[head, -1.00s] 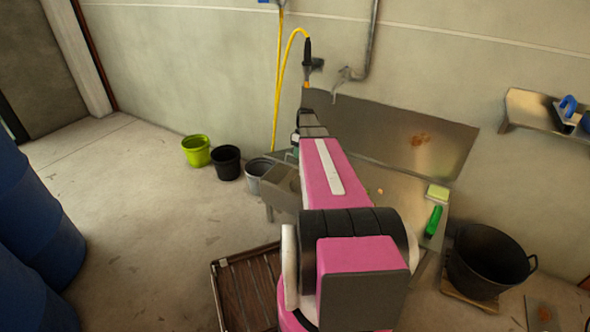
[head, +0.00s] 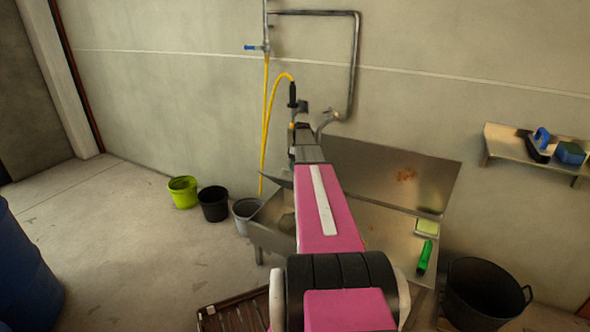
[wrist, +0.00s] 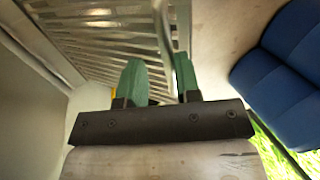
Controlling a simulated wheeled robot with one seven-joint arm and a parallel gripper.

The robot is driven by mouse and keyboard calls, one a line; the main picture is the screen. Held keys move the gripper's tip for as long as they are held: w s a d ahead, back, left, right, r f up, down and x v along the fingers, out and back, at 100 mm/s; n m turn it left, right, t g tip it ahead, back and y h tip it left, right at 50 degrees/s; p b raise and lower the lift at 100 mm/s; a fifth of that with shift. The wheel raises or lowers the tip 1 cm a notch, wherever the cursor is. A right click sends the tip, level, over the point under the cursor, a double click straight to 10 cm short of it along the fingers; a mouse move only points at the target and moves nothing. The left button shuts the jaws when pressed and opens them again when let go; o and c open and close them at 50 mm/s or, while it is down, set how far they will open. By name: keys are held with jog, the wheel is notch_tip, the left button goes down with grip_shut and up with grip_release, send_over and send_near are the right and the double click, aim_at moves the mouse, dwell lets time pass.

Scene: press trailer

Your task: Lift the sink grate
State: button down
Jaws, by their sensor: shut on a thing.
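The sink grate (wrist: 105,45), a metal frame with several parallel slats, fills the upper left of the wrist view. Its edge bar runs between the two green fingers of my gripper (wrist: 160,78), which is shut on it. In the head view my gripper (head: 293,158) is at the far end of my pink arm, above the sink (head: 262,232). A thin dark edge of the grate (head: 279,179) shows to its left, above the basin. My arm hides most of the grate and part of the sink there.
A tap (head: 327,122) and a yellow hose (head: 265,110) are close behind my gripper. A sponge (head: 427,227) and green brush (head: 425,257) lie on the drainboard. Buckets (head: 214,203) stand left of the sink, a black tub (head: 484,292) right. Floor at left is free.

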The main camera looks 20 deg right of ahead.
jog(key=shift+w+d+f, duration=0.4)
jog(key=shift+d, duration=0.15)
jog(key=c, duration=1.1)
grip_release()
jog(key=shift+c, duration=0.3)
jog(key=shift+s+a+r, duration=0.1)
jog(key=v, duration=1.1)
jog(key=shift+a, duration=0.25)
jog(key=shift+s, duration=0.15)
